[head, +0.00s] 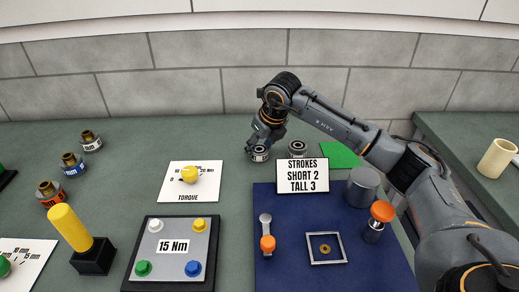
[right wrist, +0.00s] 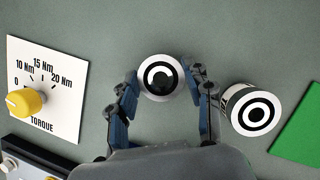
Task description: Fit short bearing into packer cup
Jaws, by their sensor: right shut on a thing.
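My right gripper (head: 260,146) reaches down at the back of the green bench and is shut on a round bearing (head: 259,155). In the right wrist view the gripper's fingers (right wrist: 164,78) press on both sides of this bearing (right wrist: 158,76), whose white top carries a black open-ring mark. A second bearing (head: 297,148) stands just to the right, apart from the gripper; its top shows a closed ring and dot in the right wrist view (right wrist: 256,112). A grey cylinder (head: 363,187) at the blue mat's back right may be the packer cup; I cannot tell. My left gripper is out of view.
A sign reading "STROKES SHORT 2 TALL 3" (head: 302,175) stands before the second bearing. The blue mat (head: 285,205) holds an orange-knobbed post (head: 375,222), a lever (head: 266,235) and a square frame (head: 325,262). A yellow torque dial (head: 189,174) sits left.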

